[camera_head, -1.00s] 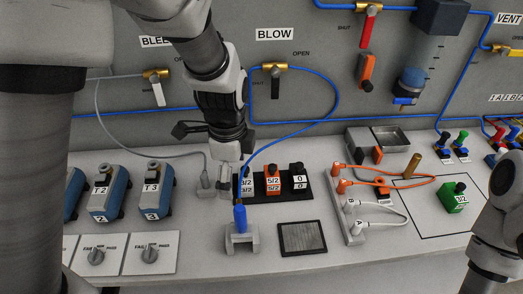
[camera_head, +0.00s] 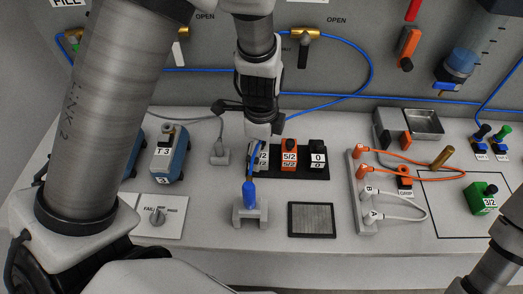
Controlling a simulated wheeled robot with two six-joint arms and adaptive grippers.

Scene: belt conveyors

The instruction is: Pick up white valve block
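The white valve block (camera_head: 263,159) stands at the left end of a black tray (camera_head: 325,182), beside an orange 5/2 block (camera_head: 289,158) and a black 0 block (camera_head: 318,159). Its label is partly visible; its upper left part is hidden by my gripper and a blue plug. My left gripper (camera_head: 257,146) points down right at the white block, with its fingers over or beside it. The fingers are small and partly covered, so I cannot tell whether they touch or grip it. Part of my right arm shows at the lower right, but its gripper is out of view.
A blue plug (camera_head: 249,193) with its hose sits in a grey holder (camera_head: 250,215) just in front. A grey connector (camera_head: 220,152) is to the left. A dark mesh pad (camera_head: 311,220), orange and white hoses, and a green 3/2 block (camera_head: 482,199) in an outlined square are to the right.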

